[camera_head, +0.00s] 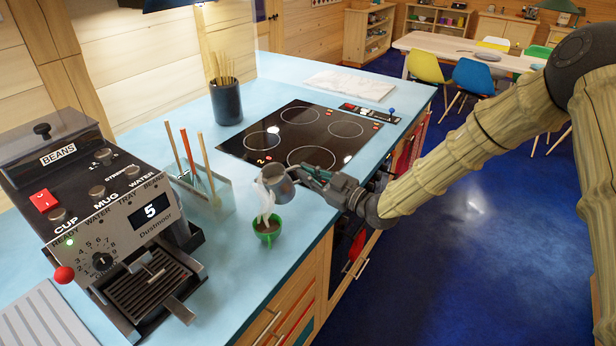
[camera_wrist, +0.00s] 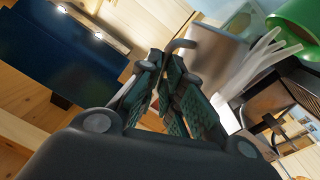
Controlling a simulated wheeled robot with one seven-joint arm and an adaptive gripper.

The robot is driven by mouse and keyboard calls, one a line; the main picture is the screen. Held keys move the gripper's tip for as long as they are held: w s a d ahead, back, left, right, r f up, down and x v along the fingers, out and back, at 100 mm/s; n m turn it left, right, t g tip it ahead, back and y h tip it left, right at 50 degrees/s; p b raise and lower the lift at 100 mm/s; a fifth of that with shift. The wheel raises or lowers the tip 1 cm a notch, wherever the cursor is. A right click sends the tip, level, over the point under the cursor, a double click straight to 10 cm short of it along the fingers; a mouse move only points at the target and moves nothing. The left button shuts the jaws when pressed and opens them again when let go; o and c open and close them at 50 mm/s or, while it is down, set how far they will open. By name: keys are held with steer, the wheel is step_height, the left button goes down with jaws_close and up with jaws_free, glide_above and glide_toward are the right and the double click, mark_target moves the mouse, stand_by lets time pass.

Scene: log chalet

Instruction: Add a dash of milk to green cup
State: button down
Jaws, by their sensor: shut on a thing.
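The green cup (camera_head: 267,232) stands upright on the light blue counter, with dark brown liquid inside. A small grey metal jug (camera_head: 277,183) is tilted above it, and white milk streams (camera_head: 266,208) run from the jug down to the cup. My gripper (camera_head: 318,180) is shut on the jug's handle, above and right of the cup. The wrist view shows the gripper's fingers (camera_wrist: 165,85) closed at the handle, the jug (camera_wrist: 214,58), the white streams (camera_wrist: 252,65) and part of the green cup (camera_wrist: 298,22). The milk level inside the jug is hidden.
A coffee machine (camera_head: 105,200) stands at the left. A clear holder with stirring sticks (camera_head: 203,190) is left of the cup. A black hob (camera_head: 300,135) and a dark pot of sticks (camera_head: 226,102) are behind. The counter's front edge is just right of the cup.

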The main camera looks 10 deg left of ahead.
steer(key=n, duration=0.4)
steer(key=shift+a+f+n+b, duration=0.1)
steer(key=shift+f+n+b, duration=0.25)
steer(key=shift+n+b, duration=0.05)
steer(key=shift+s+r+n, duration=0.15)
steer(key=shift+s+n, duration=0.05)
steer(key=shift+n, duration=0.2)
steer(key=shift+s+a+r+n+y+p, duration=0.2)
steer(key=shift+s+n+y+p, duration=0.15)
steer(key=shift+n, duration=0.65)
step_height(320, 180, up, 6)
steer(key=m+h+p, duration=0.1)
steer(key=m+p, duration=0.4)
steer(key=m, duration=0.7)
steer(key=shift+p, duration=0.35)
